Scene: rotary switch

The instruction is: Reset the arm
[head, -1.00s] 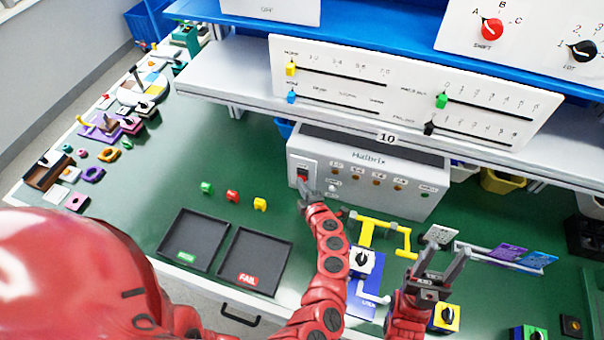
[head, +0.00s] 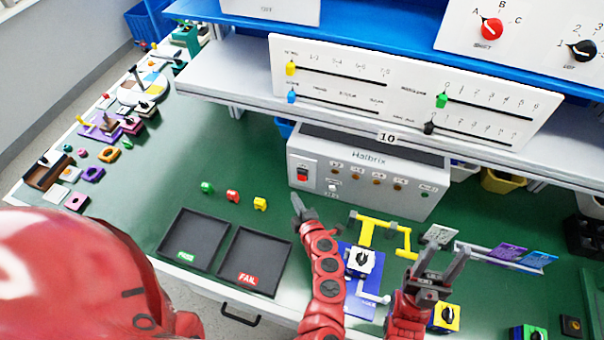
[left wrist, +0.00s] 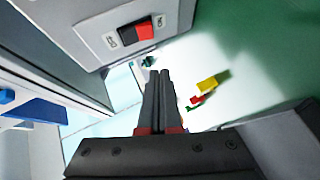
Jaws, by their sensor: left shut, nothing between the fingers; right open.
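My left gripper (head: 299,208) is shut and empty, a little in front of the white Halbrix box (head: 385,203) and apart from it. It also shows in the left wrist view (left wrist: 159,75), with its fingers together. The red and black rocker switch (head: 302,174) is on the left of the box front; in the left wrist view the rocker (left wrist: 136,32) sits between OFF and ON labels. My right gripper (head: 441,265) is open and empty, pointing up over the right part of the bench near the yellow frame (head: 385,226).
Green, red and yellow small blocks (head: 260,203) lie left of my left gripper. Two black trays (head: 193,239) marked PASS and FAIL lie in front of them. A blue base with a rotary knob (head: 361,260) is between my arms. A shelf (head: 230,72) overhangs the bench.

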